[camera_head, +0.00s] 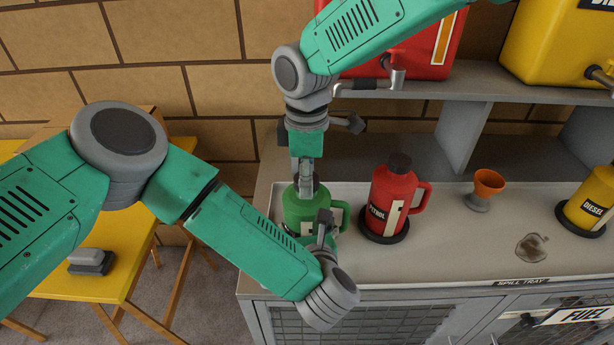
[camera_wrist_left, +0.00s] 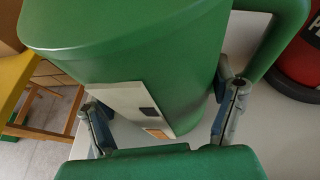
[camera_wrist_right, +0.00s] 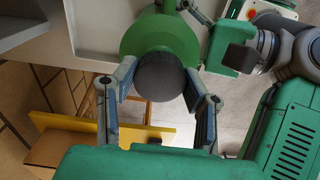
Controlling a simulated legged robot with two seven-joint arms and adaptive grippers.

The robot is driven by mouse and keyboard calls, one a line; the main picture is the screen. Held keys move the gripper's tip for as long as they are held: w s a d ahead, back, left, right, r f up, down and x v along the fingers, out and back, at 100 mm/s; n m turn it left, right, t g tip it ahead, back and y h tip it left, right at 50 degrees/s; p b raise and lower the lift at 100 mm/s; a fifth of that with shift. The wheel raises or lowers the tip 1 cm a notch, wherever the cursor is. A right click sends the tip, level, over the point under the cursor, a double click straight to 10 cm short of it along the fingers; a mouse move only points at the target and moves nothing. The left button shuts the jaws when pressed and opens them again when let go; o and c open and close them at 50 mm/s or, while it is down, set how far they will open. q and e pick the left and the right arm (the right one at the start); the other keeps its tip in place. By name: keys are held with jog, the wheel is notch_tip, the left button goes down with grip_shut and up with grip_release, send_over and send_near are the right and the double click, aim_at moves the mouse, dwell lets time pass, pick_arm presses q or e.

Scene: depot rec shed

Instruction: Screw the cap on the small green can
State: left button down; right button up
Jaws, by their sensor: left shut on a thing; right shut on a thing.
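The small green can (camera_head: 308,213) stands upright at the left end of the grey counter; it also shows in the left wrist view (camera_wrist_left: 150,55). My left gripper (camera_wrist_left: 157,92) is shut on the can's body, one finger on each side, below the handle. A black cap (camera_wrist_right: 162,78) sits at the top of the can, over its neck. My right gripper (camera_head: 306,178) points down from above and is shut on this cap, with its fingers on both sides in the right wrist view. The neck is hidden, so how tightly the cap sits cannot be told.
A red petrol can (camera_head: 390,200) with a black cap stands close to the right. A shelf (camera_head: 450,84) holds big containers behind. A yellow table (camera_head: 110,276) is at left.

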jog(key=m, duration=0.4)
jog(key=shift+m, duration=0.4)
jog(key=o, duration=1.3)
jog(key=shift+r, duration=2.3)
jog(key=shift+c, duration=0.6)
